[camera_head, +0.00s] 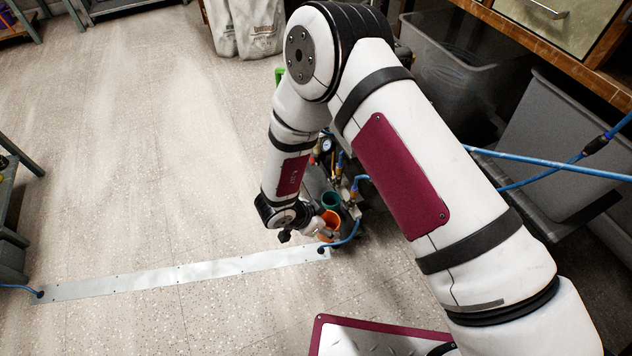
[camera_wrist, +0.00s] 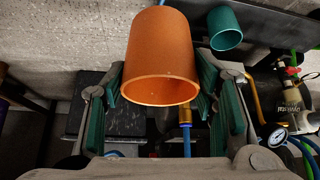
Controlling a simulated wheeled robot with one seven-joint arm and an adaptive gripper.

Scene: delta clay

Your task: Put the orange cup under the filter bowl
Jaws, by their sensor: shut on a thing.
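The orange cup (camera_head: 329,226) is at the end of my arm in the head view, low beside a cluster of fittings. In the wrist view the orange cup (camera_wrist: 160,62) is large and central, its open rim towards the camera. My gripper (camera_wrist: 160,82) is shut on it, one green-padded finger on each side. My gripper (camera_head: 312,225) is small and partly hidden in the head view. I cannot clearly pick out the filter bowl; the cluster of fittings (camera_head: 350,190) is partly behind my arm.
A green cup (camera_head: 331,200) stands just behind the orange one; it also shows in the wrist view (camera_wrist: 226,32). A pressure gauge (camera_wrist: 277,138) and blue hoses (camera_head: 347,237) are close by. A metal floor strip (camera_head: 180,276) crosses open floor. Grey bins (camera_head: 560,150) stand at right.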

